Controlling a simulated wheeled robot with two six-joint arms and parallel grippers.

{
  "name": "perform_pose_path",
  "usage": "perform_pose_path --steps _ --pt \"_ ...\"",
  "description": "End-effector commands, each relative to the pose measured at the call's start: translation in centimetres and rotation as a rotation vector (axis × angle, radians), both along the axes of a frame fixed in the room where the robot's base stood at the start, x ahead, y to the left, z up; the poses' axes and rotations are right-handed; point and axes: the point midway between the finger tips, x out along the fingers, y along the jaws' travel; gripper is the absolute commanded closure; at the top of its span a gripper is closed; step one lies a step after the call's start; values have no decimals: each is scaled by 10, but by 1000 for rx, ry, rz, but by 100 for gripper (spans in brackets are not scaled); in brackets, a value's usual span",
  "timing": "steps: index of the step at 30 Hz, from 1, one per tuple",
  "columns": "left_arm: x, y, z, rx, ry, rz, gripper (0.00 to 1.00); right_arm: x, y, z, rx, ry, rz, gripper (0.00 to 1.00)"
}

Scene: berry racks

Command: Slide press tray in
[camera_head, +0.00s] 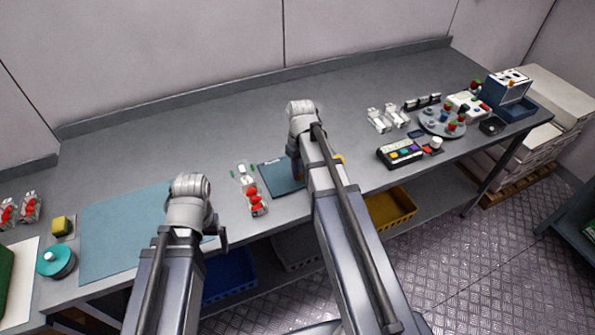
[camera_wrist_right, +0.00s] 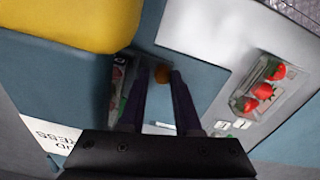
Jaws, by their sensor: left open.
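A flat dark blue tray or plate (camera_head: 279,183) lies on the bench; I cannot tell for sure that it is the press tray. My right gripper is above its right side, mostly hidden by my arm in the head view. My left gripper (camera_head: 220,238) is open and empty near the bench's front edge.
A clear punnet of strawberries (camera_head: 254,198) stands left of the blue plate. A blue-grey mat (camera_head: 115,235) covers the left bench. A button panel (camera_head: 400,153) and a round grey plate (camera_head: 428,126) with berries are on the right. The rear bench middle is clear.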

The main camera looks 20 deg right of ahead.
Motion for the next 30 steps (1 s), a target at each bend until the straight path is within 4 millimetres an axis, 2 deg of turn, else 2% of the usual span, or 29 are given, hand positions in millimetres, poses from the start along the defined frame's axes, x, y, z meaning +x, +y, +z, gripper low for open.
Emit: perform_pose_path --steps 3,19,23,30 --pt "0 0 0 0 0 0 0 0 -1 0 -2 0 -2 63" --pt "0 0 3 0 0 0 0 0 0 3 2 1 -1 63" --pt "0 0 11 0 0 0 0 0 0 11 2 1 -1 63" --pt "0 0 39 0 0 0 0 0 0 38 2 1 -1 63"
